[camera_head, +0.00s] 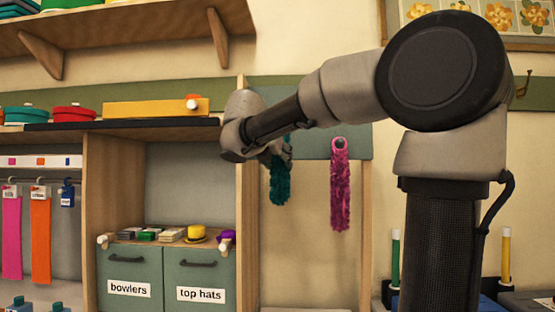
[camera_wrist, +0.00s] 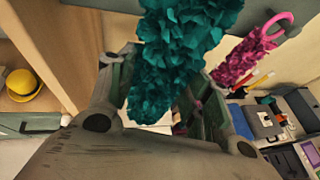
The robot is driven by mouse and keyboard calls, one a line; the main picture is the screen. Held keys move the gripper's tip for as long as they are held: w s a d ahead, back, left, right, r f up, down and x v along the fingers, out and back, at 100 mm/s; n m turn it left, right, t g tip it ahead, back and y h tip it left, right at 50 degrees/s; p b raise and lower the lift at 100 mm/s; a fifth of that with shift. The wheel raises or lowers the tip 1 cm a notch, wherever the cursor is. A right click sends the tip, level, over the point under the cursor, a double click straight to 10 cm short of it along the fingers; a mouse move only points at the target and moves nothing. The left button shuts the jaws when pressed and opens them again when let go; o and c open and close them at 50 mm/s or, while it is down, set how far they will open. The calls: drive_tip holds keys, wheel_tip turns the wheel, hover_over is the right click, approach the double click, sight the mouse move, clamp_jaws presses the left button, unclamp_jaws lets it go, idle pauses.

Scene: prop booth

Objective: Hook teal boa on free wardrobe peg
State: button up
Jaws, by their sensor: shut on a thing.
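The teal boa (camera_head: 280,186) hangs down from my gripper (camera_head: 272,155) in front of the wardrobe's grey-green back rail (camera_head: 358,143). In the wrist view the fluffy teal boa (camera_wrist: 178,55) fills the top middle, between the two fingers of my gripper (camera_wrist: 165,105). The gripper is shut on it. The boa's top end is hidden by my wrist in the head view and cut off in the wrist view. A magenta boa (camera_head: 340,190) hangs by its loop on a peg to the right; it also shows in the wrist view (camera_wrist: 240,62). I cannot make out a free peg.
A wooden upright (camera_head: 246,200) stands just left of the teal boa. Further left are drawers labelled bowlers (camera_head: 129,285) and top hats (camera_head: 200,282), with a yellow hat (camera_head: 196,233) above. Candle-like sticks (camera_head: 505,255) stand at right. Space below the boas looks clear.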

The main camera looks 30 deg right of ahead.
drive_tip(key=shift+w+d+f, duration=0.1)
drive_tip(key=shift+w+d, duration=0.45)
drive_tip(key=shift+w, duration=0.2)
drive_tip(key=shift+w+d+f, duration=0.1)
drive_tip(key=shift+w+d, duration=0.4)
drive_tip(key=shift+w, duration=0.3)
drive_tip(key=shift+w+d+f, duration=0.1)
drive_tip(key=shift+w+d, duration=0.45)
drive_tip(key=shift+w, duration=0.2)
drive_tip(key=shift+w+d+f, duration=0.35)
drive_tip(key=shift+w+f, duration=0.05)
drive_tip(key=shift+w, duration=0.15)
drive_tip(key=o, duration=1.1)
